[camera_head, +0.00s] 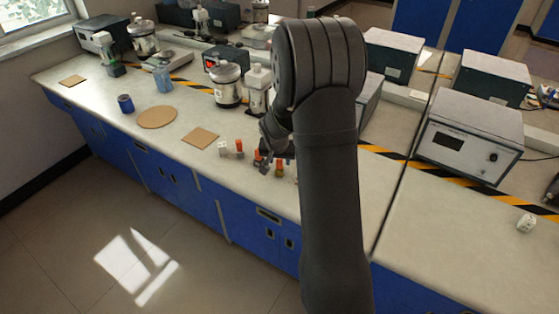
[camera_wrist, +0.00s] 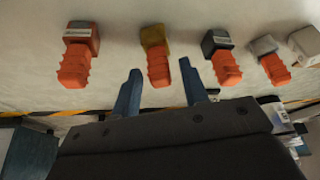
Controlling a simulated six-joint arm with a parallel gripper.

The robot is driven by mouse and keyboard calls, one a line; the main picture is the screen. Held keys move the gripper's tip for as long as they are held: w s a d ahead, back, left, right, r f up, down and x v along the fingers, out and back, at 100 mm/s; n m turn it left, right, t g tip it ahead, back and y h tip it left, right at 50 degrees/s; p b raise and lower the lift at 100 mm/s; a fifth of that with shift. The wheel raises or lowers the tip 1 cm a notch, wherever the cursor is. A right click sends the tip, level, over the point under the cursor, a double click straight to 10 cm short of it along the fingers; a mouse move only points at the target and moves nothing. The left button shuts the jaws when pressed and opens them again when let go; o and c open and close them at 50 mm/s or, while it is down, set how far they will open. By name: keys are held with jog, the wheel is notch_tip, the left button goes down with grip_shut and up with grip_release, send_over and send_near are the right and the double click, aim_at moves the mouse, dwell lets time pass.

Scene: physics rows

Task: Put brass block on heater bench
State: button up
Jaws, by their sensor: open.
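The brass block (camera_wrist: 153,36) has a yellow-brown body and an orange ribbed handle. It stands on the bench in a row of similar blocks, and in the head view (camera_head: 279,173) it is partly beside my gripper (camera_head: 272,160). In the wrist view my gripper (camera_wrist: 160,68) is open, with its two blue fingers apart. The orange handle shows between the fingertips, with gaps on both sides; how deep it sits between them is unclear. I cannot tell for sure which thing is the heater bench.
A copper-coloured block (camera_wrist: 82,36) and a dark block (camera_wrist: 215,40) stand close on either side. A grey block (camera_wrist: 264,45) and a white die (camera_wrist: 305,42) follow. A square mat (camera_head: 200,137), a round mat (camera_head: 157,117) and a blue cup (camera_head: 125,103) lie left.

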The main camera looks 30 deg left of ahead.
jog(key=v, duration=1.1)
jog(key=shift+r, duration=0.1)
jog(key=x, duration=1.2)
jog(key=shift+r, duration=1.15)
